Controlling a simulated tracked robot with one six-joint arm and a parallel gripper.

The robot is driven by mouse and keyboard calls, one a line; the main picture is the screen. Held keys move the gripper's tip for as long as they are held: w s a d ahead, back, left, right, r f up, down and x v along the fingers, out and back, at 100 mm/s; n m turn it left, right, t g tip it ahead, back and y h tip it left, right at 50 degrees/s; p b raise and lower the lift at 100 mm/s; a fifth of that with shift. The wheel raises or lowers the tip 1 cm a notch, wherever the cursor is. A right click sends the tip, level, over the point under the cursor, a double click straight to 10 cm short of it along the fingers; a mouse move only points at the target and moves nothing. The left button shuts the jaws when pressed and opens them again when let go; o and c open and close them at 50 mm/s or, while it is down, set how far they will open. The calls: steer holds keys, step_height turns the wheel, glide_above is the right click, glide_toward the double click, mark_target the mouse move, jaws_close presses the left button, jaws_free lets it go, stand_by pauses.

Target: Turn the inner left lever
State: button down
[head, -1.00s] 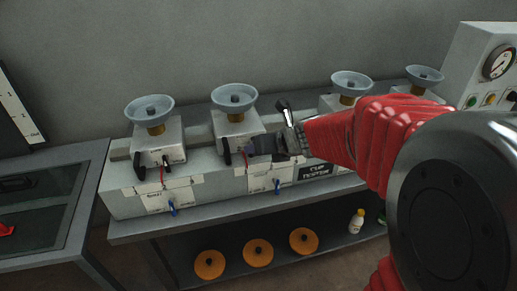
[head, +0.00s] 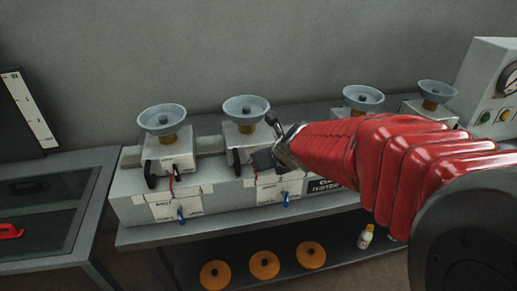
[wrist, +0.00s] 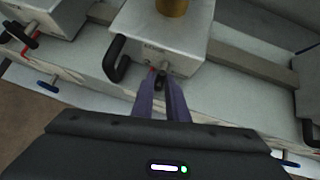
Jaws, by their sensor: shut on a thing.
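The second box from the left (head: 240,138) has a grey-blue dish on top. On its front, a bent black handle (wrist: 116,60) hangs at the left, and a small dark lever (wrist: 160,78) with a red spot beside it sits to the right. My gripper (wrist: 162,92) is shut on this small lever, its purple fingers close together against the box's front. The fingertips partly hide the lever. In the head view my gripper (head: 262,160) is in front of the same box, and the lever is hidden behind it.
The leftmost box (head: 166,153) has a similar black handle. Blue valves (head: 181,214) stick out below the boxes. Orange discs (head: 264,265) and a white bottle (head: 365,237) are on the lower shelf. A gauge panel (head: 490,75) stands at the right.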

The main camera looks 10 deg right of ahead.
steer(key=shift+s+d+f, duration=0.1)
steer(key=shift+f, duration=0.15)
steer(key=c, duration=2.1)
jaws_free()
steer(key=shift+o, duration=0.4)
steer(key=shift+r, duration=0.1)
steer(key=shift+r, duration=0.15)
steer(key=v, duration=1.3)
steer(key=shift+s, duration=0.25)
steer(key=shift+r, duration=0.1)
